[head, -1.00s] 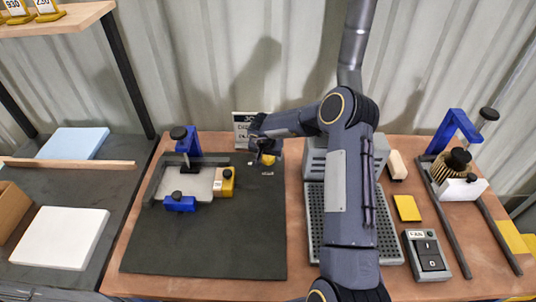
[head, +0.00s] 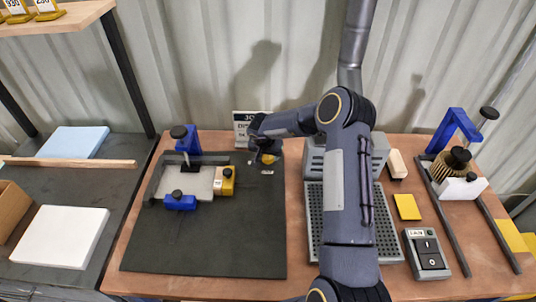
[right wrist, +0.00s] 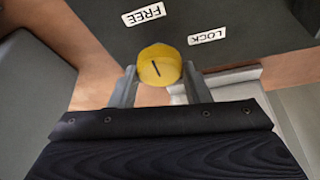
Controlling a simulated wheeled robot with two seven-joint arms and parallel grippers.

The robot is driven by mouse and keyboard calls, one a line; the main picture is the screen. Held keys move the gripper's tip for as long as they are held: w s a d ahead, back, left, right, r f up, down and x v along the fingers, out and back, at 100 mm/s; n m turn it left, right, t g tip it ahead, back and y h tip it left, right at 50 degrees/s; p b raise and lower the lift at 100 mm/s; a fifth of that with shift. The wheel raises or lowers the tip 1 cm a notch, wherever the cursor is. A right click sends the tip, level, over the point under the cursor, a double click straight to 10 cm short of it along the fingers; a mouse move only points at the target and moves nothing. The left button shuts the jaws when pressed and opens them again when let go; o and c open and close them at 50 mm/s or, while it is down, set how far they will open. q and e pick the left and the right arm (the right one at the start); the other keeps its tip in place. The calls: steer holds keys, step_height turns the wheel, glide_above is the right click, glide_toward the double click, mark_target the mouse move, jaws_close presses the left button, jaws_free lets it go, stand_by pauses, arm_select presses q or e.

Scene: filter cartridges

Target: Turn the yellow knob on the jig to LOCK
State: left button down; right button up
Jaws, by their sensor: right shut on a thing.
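The yellow knob (right wrist: 160,66) has a dark pointer line aimed at the FREE label (right wrist: 143,14). The LOCK label (right wrist: 206,36) is to the right of it. In the head view the knob (head: 268,158) shows partly below my right gripper (head: 264,150), near the upper right of the jig's dark plate (head: 215,245). My right gripper (right wrist: 158,84) is shut on the knob, with one finger on either side. My left gripper is not in view.
Blue clamps (head: 187,142) and a yellow block (head: 224,182) surround a light grey plate (head: 190,183) on the jig. A sign (head: 243,124) stands behind the knob. A perforated grey tray (head: 313,225) and a switch box (head: 428,256) are to the right.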

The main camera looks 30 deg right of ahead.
steer(key=m+g, duration=0.1)
steer(key=m, duration=0.3)
steer(key=shift+w+h, duration=0.1)
steer(key=shift+h, duration=0.3)
steer(key=m+g, duration=0.2)
steer(key=m, duration=0.2)
steer(key=shift+m, duration=0.4)
steer(key=m+g, duration=0.1)
steer(key=m, duration=0.3)
steer(key=shift+w+m+g, duration=0.1)
steer(key=shift+m+g, duration=0.2)
steer(key=shift+g, duration=0.1)
steer(key=shift+m+g+y, duration=0.4)
steer(key=shift+m+g, duration=0.3)
steer(key=shift+m, duration=1.5)
steer(key=o, duration=1)
